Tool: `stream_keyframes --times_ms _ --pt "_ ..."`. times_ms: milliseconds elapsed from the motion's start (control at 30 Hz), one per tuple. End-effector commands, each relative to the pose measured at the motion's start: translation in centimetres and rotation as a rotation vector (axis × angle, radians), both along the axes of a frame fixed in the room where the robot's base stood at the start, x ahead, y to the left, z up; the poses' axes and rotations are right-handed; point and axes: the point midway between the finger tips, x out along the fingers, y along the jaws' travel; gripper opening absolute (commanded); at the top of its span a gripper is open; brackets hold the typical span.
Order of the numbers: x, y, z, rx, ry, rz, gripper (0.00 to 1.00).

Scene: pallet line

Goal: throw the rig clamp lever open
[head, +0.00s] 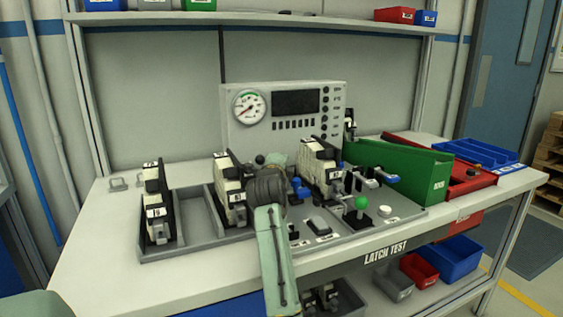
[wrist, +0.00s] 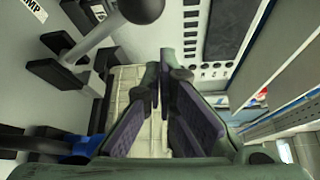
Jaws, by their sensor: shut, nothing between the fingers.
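A lever with a black ball knob (wrist: 140,8) and a grey rod shows at the top left of the wrist view. A partly cut-off label by its base ends in "MP", so I take it as the rig clamp lever. In the head view a dark knob (head: 260,158), seemingly the same one, shows just left of my gripper (head: 281,160); the base is hidden behind my arm. In the wrist view my gripper (wrist: 158,88) is shut and empty, apart from the knob. A cream latch block (wrist: 125,95) lies beneath the fingers.
The gauge panel (head: 235,103) stands behind. Another cream latch unit (head: 320,165) is right of my gripper, with a blue handle (head: 299,187) near it. A green-knobbed lever (head: 361,203) and green bin (head: 405,170) are farther right. Bare bench (head: 90,255) lies front left.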

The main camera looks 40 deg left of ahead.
Motion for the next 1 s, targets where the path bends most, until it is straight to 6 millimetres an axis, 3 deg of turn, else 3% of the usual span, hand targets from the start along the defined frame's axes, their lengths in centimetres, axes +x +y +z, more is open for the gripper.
stream_keyframes --times_ms 433,800,1000 --pt "0.0 0.0 0.8 0.002 -0.001 0.000 0.00" --pt "0.0 0.0 7.5 0.004 -0.001 0.000 0.00" --pt "0.0 0.0 9.6 0.000 0.000 0.000 0.00"
